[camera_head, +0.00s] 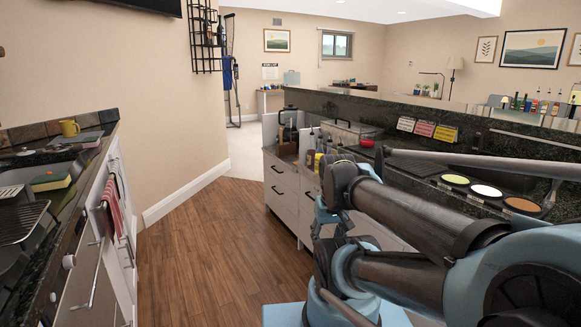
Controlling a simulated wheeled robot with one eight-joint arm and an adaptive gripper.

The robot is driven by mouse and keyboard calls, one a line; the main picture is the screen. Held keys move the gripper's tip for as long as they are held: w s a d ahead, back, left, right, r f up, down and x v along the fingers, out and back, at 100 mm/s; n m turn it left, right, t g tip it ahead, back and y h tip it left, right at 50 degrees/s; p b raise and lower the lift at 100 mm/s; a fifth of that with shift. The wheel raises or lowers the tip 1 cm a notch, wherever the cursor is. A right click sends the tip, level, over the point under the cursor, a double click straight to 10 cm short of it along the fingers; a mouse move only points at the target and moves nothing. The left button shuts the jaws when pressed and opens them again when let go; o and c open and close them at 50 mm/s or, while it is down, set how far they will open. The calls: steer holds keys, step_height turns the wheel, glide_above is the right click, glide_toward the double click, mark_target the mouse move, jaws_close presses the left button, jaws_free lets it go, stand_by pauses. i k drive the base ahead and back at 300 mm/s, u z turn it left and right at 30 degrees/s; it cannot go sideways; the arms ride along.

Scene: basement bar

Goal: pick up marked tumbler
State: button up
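I cannot pick out a marked tumbler for certain. Small containers, too small to identify, stand around the near end of the bar counter (385,167). My folded arm fills the lower right, in front of the bar cabinets. My gripper (329,250) seems to be among the dark parts at the arm's far end, low beside the white cabinet. Its fingers cannot be made out, and no held object shows. The arm hides part of the counter and cabinet front.
The left counter (92,145) holds a yellow mug (69,128), a sponge (50,182) and a rack (20,222). Wooden floor (215,240) lies clear between the counters. On the bar are a red object (366,143) and three round coloured discs, including a white one (486,190).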

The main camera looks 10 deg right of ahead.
mark_target(368, 136)
steer(key=u, duration=0.6)
steer(key=i, duration=3.85)
steer(key=z, duration=2.35)
